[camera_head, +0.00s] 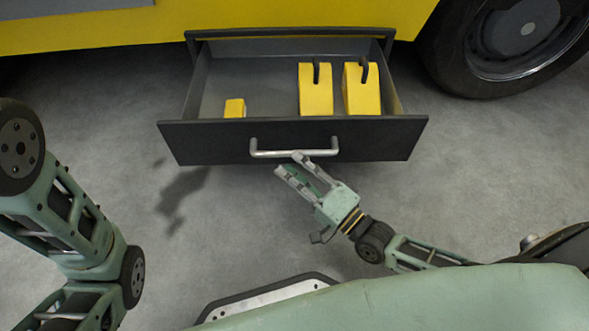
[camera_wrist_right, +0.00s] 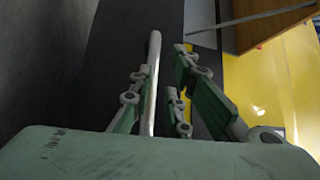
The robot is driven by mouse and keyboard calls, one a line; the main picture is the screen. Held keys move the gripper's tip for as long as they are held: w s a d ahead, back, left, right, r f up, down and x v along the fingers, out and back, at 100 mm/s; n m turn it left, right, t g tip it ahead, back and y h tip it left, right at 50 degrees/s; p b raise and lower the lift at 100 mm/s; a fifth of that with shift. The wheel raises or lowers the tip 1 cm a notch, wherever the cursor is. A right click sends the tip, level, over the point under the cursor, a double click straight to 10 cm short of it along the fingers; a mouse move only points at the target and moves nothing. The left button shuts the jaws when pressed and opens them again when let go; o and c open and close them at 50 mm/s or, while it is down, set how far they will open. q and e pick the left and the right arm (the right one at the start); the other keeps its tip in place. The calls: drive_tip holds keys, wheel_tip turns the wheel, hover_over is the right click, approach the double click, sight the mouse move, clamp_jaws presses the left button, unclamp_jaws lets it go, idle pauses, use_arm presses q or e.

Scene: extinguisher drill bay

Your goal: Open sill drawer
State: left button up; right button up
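The sill drawer (camera_head: 187,143) under the yellow vehicle body stands pulled out, its inside visible from above. Its dark front carries a pale bar handle (camera_head: 294,153), which also shows in the right wrist view (camera_wrist_right: 151,85). My right gripper (camera_head: 288,164) is at the handle, just in front of the drawer face. In the right wrist view its fingers (camera_wrist_right: 160,82) are spread, with the bar between them, close to the left finger. A gap shows between the bar and the right fingers; I cannot tell if the left one touches. My left gripper is out of view.
Two yellow wedge-shaped blocks (camera_head: 316,97) with dark handles stand in the drawer's right half, and a small yellow block (camera_head: 235,108) lies at the left. A large tyre (camera_head: 478,60) is at the upper right. The grey floor (camera_head: 480,185) right of the drawer is clear.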

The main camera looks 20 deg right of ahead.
drive_tip(key=shift+o, duration=1.4)
drive_tip(key=v, duration=1.2)
